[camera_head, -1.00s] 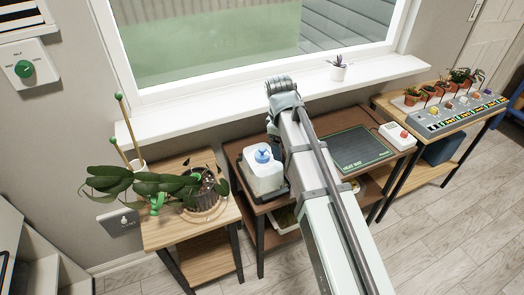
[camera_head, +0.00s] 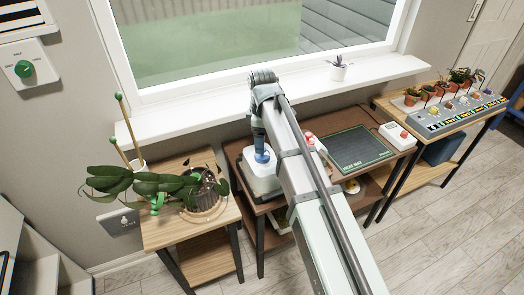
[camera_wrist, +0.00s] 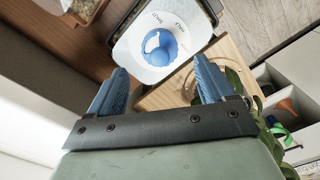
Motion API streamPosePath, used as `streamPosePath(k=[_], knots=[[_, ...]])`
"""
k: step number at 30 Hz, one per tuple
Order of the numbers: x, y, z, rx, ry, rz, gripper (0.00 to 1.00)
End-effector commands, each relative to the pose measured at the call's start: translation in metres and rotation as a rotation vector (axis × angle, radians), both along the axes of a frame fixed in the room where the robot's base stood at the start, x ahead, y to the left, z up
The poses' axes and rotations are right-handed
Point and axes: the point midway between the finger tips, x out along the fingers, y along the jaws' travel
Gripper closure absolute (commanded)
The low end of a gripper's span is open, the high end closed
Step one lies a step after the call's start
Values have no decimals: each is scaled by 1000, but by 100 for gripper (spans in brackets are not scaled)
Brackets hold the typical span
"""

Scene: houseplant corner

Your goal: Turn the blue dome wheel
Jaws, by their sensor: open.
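The blue dome wheel (camera_head: 262,156) sits on top of a white box-shaped container (camera_head: 262,182) on the brown middle table. In the wrist view the blue dome wheel (camera_wrist: 159,46) shows a rounded knob on the white top, with printed lettering beside it. My gripper (camera_wrist: 160,88) is open and empty, its two blue fingers apart. The wheel lies beyond the fingertips, roughly centred between them in that view. In the head view my gripper (camera_head: 260,140) is just above the wheel and partly hides it; whether it touches the wheel cannot be told there.
A leafy potted plant (camera_head: 200,187) stands on the wooden table to the left. A heat mat (camera_head: 355,147) and a white box with a red button (camera_head: 398,136) lie to the right. The window sill (camera_head: 225,98) runs behind the arm.

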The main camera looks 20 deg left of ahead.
Motion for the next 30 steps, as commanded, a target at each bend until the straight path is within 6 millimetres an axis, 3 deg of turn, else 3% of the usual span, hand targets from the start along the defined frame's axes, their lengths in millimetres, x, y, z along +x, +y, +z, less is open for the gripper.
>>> streamPosePath(k=[6, 12, 27, 30], knots=[[-1, -1, -33, 0, 0, -1, 18], [0, 0, -52, 0, 0, -1, 18], [0, 0, -61, 0, -1, -1, 18], [0, 0, -61, 0, -1, -1, 28]])
